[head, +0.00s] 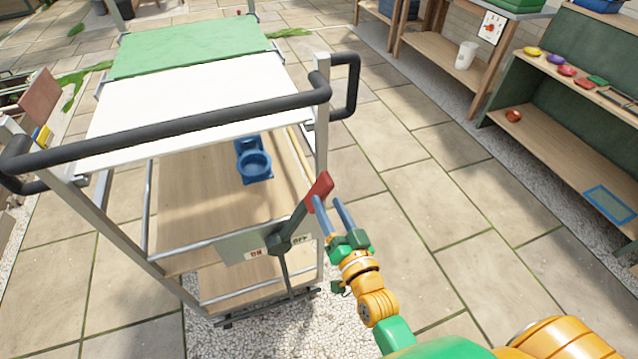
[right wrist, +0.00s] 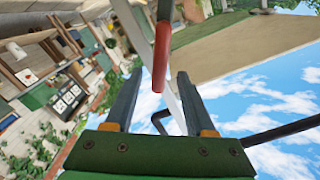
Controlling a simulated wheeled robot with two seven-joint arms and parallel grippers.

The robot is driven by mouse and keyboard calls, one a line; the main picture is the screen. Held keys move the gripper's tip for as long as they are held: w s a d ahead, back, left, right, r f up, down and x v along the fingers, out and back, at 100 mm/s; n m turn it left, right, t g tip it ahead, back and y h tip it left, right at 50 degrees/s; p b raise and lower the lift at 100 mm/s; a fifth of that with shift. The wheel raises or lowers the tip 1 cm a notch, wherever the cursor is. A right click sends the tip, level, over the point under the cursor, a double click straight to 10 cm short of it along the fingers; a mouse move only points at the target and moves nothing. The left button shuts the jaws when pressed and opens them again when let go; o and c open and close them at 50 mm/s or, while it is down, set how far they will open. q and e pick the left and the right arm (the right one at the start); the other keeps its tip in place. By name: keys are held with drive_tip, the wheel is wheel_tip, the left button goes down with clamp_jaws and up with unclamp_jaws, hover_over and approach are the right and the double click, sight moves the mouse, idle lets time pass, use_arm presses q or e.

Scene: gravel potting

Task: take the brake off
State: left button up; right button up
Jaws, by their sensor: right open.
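The brake lever (head: 298,221) is dark, with a red grip (head: 320,191), on the lower frame of a trolley (head: 205,90). It leans up and to the right from its pivot on a plate (head: 240,247) labelled ON at left and OFF at right. The lever tilts toward the OFF side. My right gripper (head: 328,202) is open, its fingertips close to the red grip. In the right wrist view the red grip (right wrist: 161,58) appears between the two fingertips (right wrist: 158,80); contact cannot be told. My left gripper is out of view.
The trolley has a black push handle (head: 200,122) and a lower shelf with a blue holder (head: 253,160). A workbench (head: 570,140) with coloured items stands at right, with a white cup (head: 465,55) on a shelf nearby. Paving right of the trolley is clear.

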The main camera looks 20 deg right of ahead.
sight(319, 184)
drive_tip(key=w, duration=0.7)
clamp_jaws()
idle(1.3)
